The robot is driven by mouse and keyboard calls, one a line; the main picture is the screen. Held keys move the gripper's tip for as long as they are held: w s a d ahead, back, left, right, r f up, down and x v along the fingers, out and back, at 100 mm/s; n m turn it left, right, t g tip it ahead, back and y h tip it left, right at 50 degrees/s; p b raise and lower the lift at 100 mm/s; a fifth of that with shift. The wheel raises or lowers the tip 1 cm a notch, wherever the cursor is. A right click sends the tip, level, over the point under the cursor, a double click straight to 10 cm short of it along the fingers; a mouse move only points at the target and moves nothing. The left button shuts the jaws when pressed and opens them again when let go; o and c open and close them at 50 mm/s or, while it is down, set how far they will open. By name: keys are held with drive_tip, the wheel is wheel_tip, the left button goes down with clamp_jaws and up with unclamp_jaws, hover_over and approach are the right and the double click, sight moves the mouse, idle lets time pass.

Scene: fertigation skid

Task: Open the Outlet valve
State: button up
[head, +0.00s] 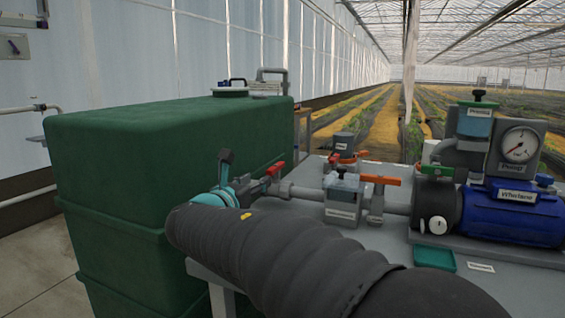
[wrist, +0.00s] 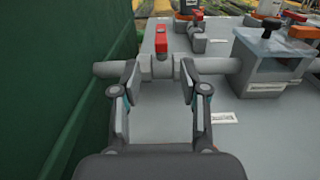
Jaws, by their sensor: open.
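A valve with a red handle (wrist: 161,38) sits on the grey pipe (wrist: 225,66) beside the green tank; its red handle also shows in the head view (head: 275,168). The handle stands across the pipe in the wrist view. No readable label confirms that this is the Outlet valve. My gripper (wrist: 159,74) is open, with one finger to each side of the valve body and the handle just beyond the fingertips. I cannot tell whether the fingers touch the pipe. In the head view my arm partly hides the gripper (head: 243,180).
The green tank (head: 150,150) stands close on the left. To the right are a grey filter box (head: 343,195), an orange-handled valve (head: 379,180) and a blue pump (head: 510,218) with a gauge (head: 518,145).

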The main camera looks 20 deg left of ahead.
sight(282, 162)
drive_tip(key=w, duration=0.4)
drive_tip(key=w+p, duration=0.1)
drive_tip(key=w, duration=0.4)
drive_tip(key=w+d, duration=0.1)
drive_tip(key=w, duration=0.3)
drive_tip(key=shift+w+d+p, duration=0.1)
drive_tip(key=shift+w+p, duration=0.15)
drive_tip(key=shift+p, duration=0.15)
clamp_jaws()
